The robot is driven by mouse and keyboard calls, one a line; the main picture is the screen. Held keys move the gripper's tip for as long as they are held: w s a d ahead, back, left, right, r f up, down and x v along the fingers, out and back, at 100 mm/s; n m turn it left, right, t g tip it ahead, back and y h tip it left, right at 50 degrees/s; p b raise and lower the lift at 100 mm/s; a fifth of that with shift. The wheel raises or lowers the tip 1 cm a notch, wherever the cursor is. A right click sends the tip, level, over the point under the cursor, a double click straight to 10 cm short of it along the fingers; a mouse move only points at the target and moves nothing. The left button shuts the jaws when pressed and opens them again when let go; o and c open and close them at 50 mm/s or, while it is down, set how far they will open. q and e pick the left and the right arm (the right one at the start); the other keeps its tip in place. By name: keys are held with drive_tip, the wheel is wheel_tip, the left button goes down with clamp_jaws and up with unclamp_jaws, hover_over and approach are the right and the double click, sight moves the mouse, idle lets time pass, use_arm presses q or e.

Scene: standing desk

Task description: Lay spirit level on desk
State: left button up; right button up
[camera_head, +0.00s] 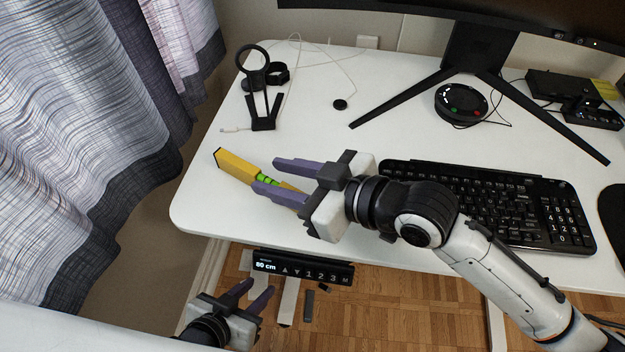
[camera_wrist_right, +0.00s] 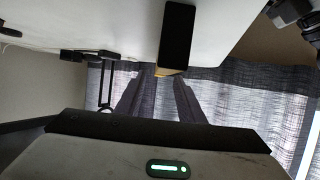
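The spirit level (camera_head: 236,166) is a yellow bar with green vials at the left end of the white desk (camera_head: 205,205). It slants from upper left to lower right and seems to rest on the desk top, though its underside is hidden. My right gripper (camera_head: 264,175) is open over it, with desk showing between the upper finger and the level. The lower finger and gripper body hide the level's near part. In the right wrist view the level's black end (camera_wrist_right: 177,35) shows close up. My left gripper (camera_head: 258,294) is open and empty below the desk's front edge.
A black keyboard (camera_head: 490,200) lies right of my right gripper. A black stand (camera_head: 264,108) and a white cable are behind the level. The monitor foot (camera_head: 400,103) and a round black device (camera_head: 460,103) stand farther back. Curtains (camera_head: 70,130) hang at the left.

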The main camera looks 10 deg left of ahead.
drive_tip(key=v, duration=0.9)
drive_tip(key=shift+d, duration=0.1)
